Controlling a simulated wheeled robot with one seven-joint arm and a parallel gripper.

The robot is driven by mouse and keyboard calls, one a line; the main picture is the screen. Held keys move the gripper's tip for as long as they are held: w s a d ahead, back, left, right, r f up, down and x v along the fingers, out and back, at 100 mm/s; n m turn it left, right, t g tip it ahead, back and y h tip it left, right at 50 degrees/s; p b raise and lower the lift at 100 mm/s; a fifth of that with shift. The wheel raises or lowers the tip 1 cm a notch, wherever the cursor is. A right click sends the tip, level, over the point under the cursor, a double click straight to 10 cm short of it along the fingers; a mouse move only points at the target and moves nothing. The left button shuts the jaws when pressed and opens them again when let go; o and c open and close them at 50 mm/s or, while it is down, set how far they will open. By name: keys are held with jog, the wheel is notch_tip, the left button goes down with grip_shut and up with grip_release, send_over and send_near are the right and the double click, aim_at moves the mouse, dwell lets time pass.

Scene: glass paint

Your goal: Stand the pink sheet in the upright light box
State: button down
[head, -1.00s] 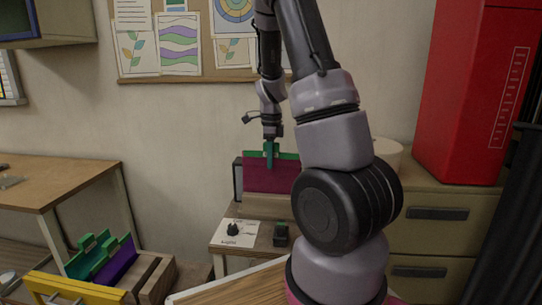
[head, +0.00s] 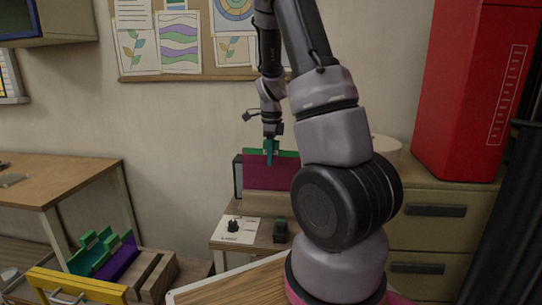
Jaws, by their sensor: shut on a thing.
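The pink sheet (head: 265,178), deep magenta with a green strip along its top edge, stands upright in the head view. My gripper (head: 271,155) is shut on its green top strip from above. The dark-framed upright light box (head: 238,177) shows at the sheet's left end, on the small cabinet by the wall. The sheet overlaps the box in the picture; I cannot tell whether its lower edge is seated in it. The sheet's right end is hidden behind my arm.
A white card with a dark knob (head: 233,226) and a small dark block (head: 280,231) lie in front on the cabinet. A rack (head: 155,276) with teal and purple sheets stands at lower left. A tall red cabinet (head: 475,90) stands at right.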

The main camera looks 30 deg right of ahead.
jog(key=shift+s+a+f, duration=0.15)
jog(key=shift+s+f, duration=0.1)
jog(key=shift+f, duration=0.35)
jog(key=shift+s+a+f, duration=0.15)
jog(key=shift+s+f, duration=0.05)
jog(key=shift+f, duration=0.4)
jog(key=c, duration=0.6)
grip_release()
jog(key=shift+g, duration=0.3)
jog(key=shift+c, duration=1)
jog(key=shift+w+r, duration=0.45)
jog(key=shift+o, duration=0.2)
jog(key=shift+w+d+r, duration=0.25)
jog(key=shift+d+r, duration=0.05)
jog(key=shift+r, duration=0.2)
jog(key=shift+w+d+r, duration=0.2)
jog(key=shift+d+r, duration=0.05)
jog(key=shift+r, duration=0.2)
jog(key=shift+o, duration=0.8)
jog(key=shift+w+d+r, duration=0.1)
jog(key=shift+w+r, duration=0.1)
jog(key=shift+s+r, duration=0.2)
jog(key=shift+r, duration=1.2)
